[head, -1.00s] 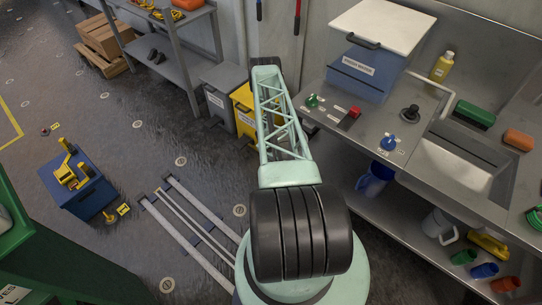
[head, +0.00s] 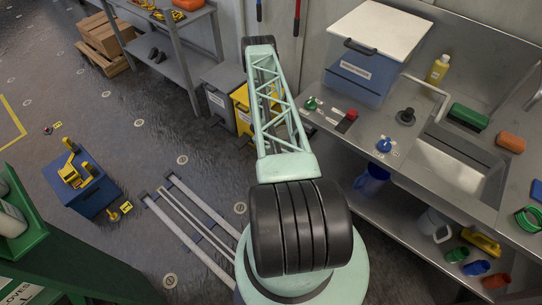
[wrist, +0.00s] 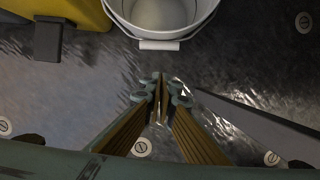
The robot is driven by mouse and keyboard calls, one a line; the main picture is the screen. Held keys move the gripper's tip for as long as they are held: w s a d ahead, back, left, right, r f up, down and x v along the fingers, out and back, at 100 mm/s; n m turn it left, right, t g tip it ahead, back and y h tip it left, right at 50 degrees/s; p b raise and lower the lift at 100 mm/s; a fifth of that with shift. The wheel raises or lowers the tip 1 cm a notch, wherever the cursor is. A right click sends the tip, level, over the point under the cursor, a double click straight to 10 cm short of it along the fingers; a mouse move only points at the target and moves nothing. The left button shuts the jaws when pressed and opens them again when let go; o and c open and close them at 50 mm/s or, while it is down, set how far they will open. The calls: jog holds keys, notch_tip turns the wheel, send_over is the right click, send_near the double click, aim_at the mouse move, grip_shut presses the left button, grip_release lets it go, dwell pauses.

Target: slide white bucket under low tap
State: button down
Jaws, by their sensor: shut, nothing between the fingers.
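The white bucket (wrist: 162,14) stands at the top of the wrist view, cut off by the frame edge. Its inside is visible, and its pale handle grip (wrist: 160,45) hangs at the near rim. My gripper (wrist: 162,88) is shut and empty, below the bucket in the picture and apart from it. In the head view my gripper and that bucket are not visible; my arm reaches away and blocks part of the view. I cannot make out a low tap for certain; a pale bent pipe (head: 426,84) rises beside the sink (head: 452,172).
A yellow bin (head: 242,97) and a grey bin (head: 219,100) stand left of my arm; yellow also shows in the wrist view (wrist: 75,12). The steel counter (head: 352,142) and its lower shelf (head: 405,224) are on the right. Floor rails (head: 190,222) lie left of my base.

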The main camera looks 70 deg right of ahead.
jog(key=shift+a+r, duration=0.1)
jog(key=shift+r, duration=0.2)
jog(key=c, duration=3.4)
grip_release()
